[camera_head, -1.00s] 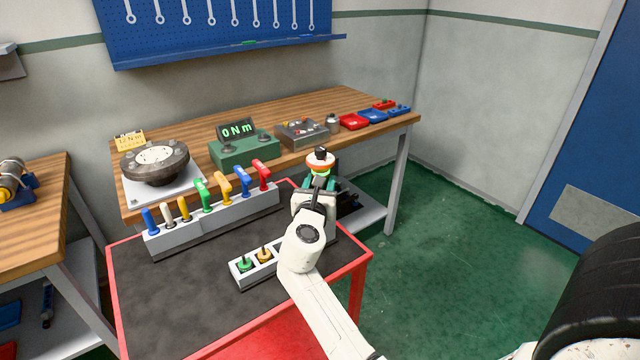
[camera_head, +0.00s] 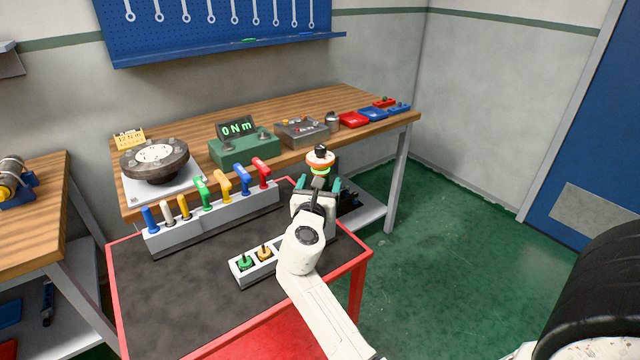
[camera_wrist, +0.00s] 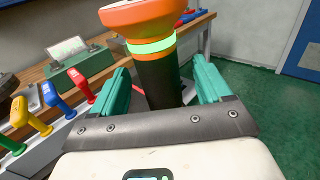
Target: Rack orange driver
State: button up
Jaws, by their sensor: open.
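The orange driver (camera_head: 320,160) has an orange and white head with a black knob, a bright green band and a dark shaft. It stands roughly upright just beyond my wrist. In the wrist view the driver (camera_wrist: 158,78) is between the two teal fingers of my gripper (camera_wrist: 160,84), with visible gaps on both sides. My gripper (camera_head: 318,186) is open, its fingers apart from the shaft. The driver's lower end is hidden behind my gripper, so I cannot tell what it rests in. A pale small rack (camera_head: 243,281) with green and yellow-topped pieces is partly hidden by my arm.
A long grey rack (camera_head: 215,229) with several coloured T-handles stands on the red-edged cart (camera_head: 180,310). The wooden bench (camera_head: 285,104) behind holds a green torque meter (camera_head: 245,149), a grey box (camera_head: 302,132) and red and blue trays. The cart's front left is clear.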

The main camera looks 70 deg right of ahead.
jog(key=v, duration=1)
jog(key=shift+s+a, duration=0.1)
jog(key=s+a+f+m+y, duration=0.3)
jog(key=a+f+m+y, duration=0.1)
jog(key=f+m, duration=0.25)
jog(key=s+a+f+m+y, duration=0.3)
jog(key=a+f+m+y, duration=0.1)
jog(key=f+m, duration=0.25)
jog(key=s+a+f+m+g+y, duration=0.1)
jog(key=s+a+f+m+y, duration=0.3)
jog(key=a, duration=0.4)
jog(key=s+a+f+m+g+y, duration=0.2)
jog(key=s+a+f+m+y, duration=0.2)
jog(key=a, duration=0.4)
jog(key=shift+s+f+y, duration=0.35)
jog(key=shift+f+y, duration=0.05)
jog(key=shift+y, duration=0.2)
